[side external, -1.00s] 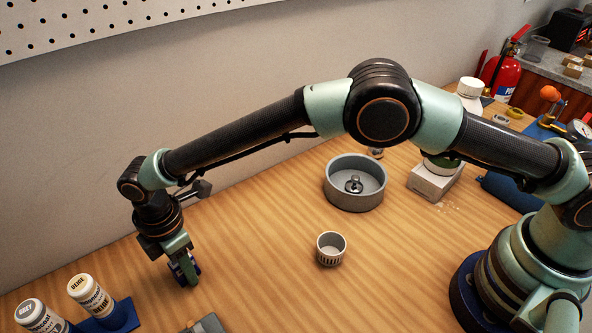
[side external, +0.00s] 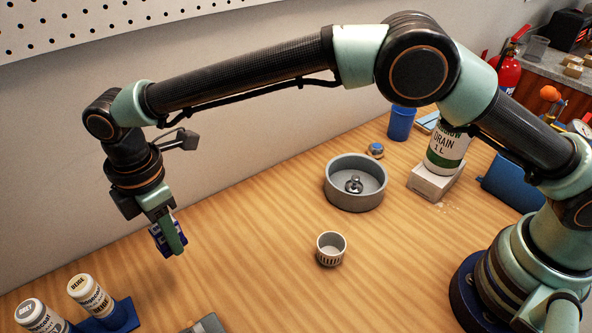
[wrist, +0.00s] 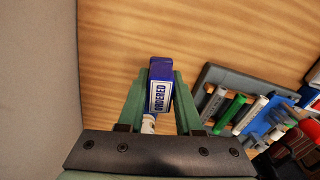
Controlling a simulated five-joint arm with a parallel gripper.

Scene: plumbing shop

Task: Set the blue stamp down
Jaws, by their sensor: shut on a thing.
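My gripper (side external: 168,235) is shut on the blue stamp (side external: 160,243) at the far left of the side view. The stamp is held above the wooden table (side external: 250,270), with a gap beneath it. In the wrist view the blue stamp (wrist: 160,88), with a white label reading "ORDERED", sits between the two green fingers of my gripper (wrist: 160,95). Part of the stamp is hidden by the fingers in the side view.
Two labelled bottles (side external: 92,295) stand in a blue holder (side external: 124,315) at the front left. A ribbed cup (side external: 331,249) and a round grey bowl (side external: 355,195) stand to the right. A wall (side external: 50,160) is behind. A tray of markers (wrist: 235,95) shows in the wrist view.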

